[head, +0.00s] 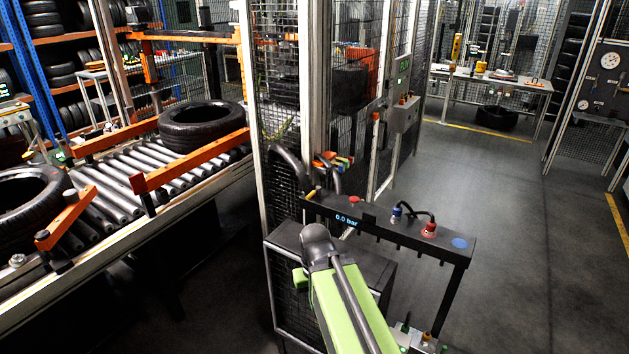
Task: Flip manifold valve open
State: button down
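A black manifold bar (385,227) stands on legs in the lower middle of the head view. Its lit display (346,221) reads 0.0 bar. A red knob (354,200) sits on top, left of centre, and a small yellow lever-like part (311,194) is at the left end. I cannot tell for certain which part is the valve. Blue (396,213) and red (429,229) fittings on the bar are joined by a short black hose. My green arm reaches up from the bottom in front of the manifold. No gripper fingers can be made out.
A roller conveyor (115,187) with tyres (202,124) and orange guide rails lies at left. A mesh fence (277,85) stands behind the manifold. A black mesh-sided cabinet (288,300) is below it. Open floor (520,230) lies right; a table (490,78) stands at the back.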

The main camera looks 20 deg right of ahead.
aim_at(317, 187)
jog(key=u, duration=0.3)
jog(key=i, duration=1.1)
jog(key=u, duration=0.65)
